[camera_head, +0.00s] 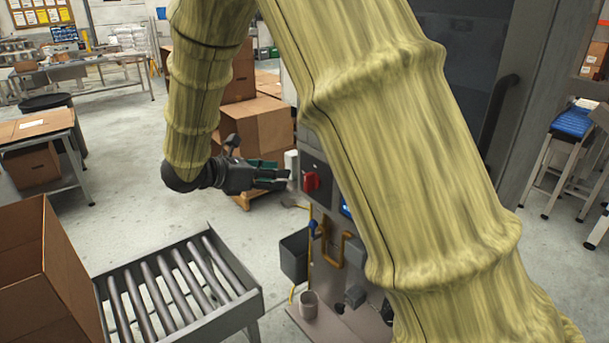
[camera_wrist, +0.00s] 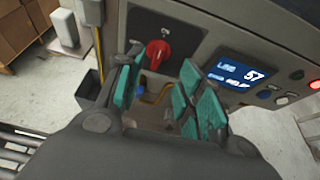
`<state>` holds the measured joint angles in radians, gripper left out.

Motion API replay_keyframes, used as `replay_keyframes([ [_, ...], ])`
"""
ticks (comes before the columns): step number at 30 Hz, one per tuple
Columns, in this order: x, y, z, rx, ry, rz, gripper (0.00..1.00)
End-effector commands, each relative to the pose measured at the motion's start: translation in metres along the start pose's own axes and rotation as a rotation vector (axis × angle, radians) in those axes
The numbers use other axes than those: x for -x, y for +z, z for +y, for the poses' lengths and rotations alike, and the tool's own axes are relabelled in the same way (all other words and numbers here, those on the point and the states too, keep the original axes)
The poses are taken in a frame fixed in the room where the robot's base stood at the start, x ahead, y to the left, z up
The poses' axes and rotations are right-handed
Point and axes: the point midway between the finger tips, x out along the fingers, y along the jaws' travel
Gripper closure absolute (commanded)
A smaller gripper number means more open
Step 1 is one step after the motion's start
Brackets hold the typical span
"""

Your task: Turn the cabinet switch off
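The cabinet switch is a red rotary knob (camera_wrist: 158,53) on a dark square plate (camera_wrist: 180,38) on the grey cabinet panel. The same red knob (camera_head: 311,181) shows in the head view, just right of my gripper (camera_head: 276,179). In the wrist view my gripper (camera_wrist: 158,92) is open, with its teal-padded fingers spread apart and pointing toward the panel. The knob lies beyond the fingertips, between the two fingers in the picture and closer to the left one. I see no contact with it. The small lettering on the plate is too blurred to read.
A blue display (camera_wrist: 240,73) reading 57 and several buttons sit right of the switch. A roller conveyor (camera_head: 180,285) and an open cardboard box (camera_head: 45,270) stand at lower left. A dark bin (camera_head: 294,255) hangs below the panel. Stacked boxes (camera_head: 255,125) stand behind my gripper.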

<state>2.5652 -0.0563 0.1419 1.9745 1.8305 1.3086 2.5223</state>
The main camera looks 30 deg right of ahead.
Motion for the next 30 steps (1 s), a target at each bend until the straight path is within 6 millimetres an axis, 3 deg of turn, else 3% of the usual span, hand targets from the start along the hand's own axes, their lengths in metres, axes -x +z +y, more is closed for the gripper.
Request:
replay_keyframes([
  [5, -0.011, 0.003, -0.001, -0.015, -0.007, 0.001, 0.62],
  [21, -0.09, 0.003, -0.001, -0.011, -0.005, 0.002, 0.62],
  [30, -0.106, 0.001, -0.001, -0.011, -0.003, 0.002, 0.62],
])
